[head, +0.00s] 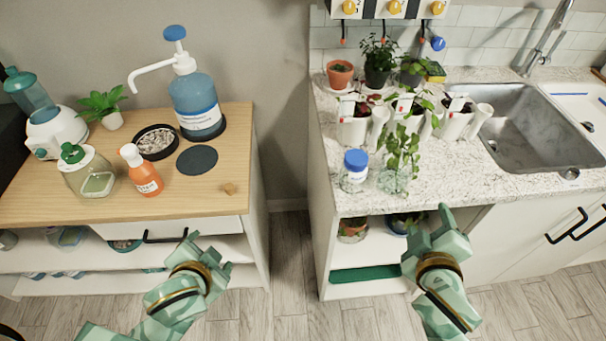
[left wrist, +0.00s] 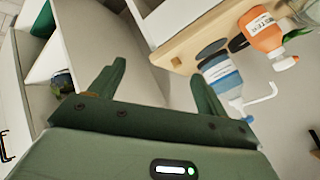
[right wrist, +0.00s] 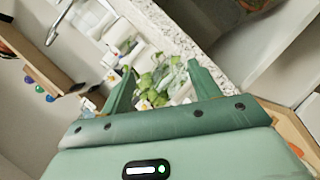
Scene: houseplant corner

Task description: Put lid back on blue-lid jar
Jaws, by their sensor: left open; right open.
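A small clear jar (head: 353,182) stands near the front edge of the stone counter in the head view. A blue lid (head: 356,160) shows on top of it; I cannot tell how firmly it sits. My right gripper (head: 430,222) is open and empty, in front of the counter, lower and to the right of the jar. In the right wrist view, its fingers (right wrist: 155,85) point toward the plants. My left gripper (head: 208,254) is open and empty, in front of the wooden cabinet and well left of the jar. Its fingers also show in the left wrist view (left wrist: 155,82).
A glass vessel with a leafy cutting (head: 392,180) stands just right of the jar. White planters (head: 355,130) stand behind it, and a sink (head: 530,125) lies to the right. The wooden top (head: 215,190) holds a pump bottle (head: 195,100) and an orange bottle (head: 142,175). A gap separates the cabinets.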

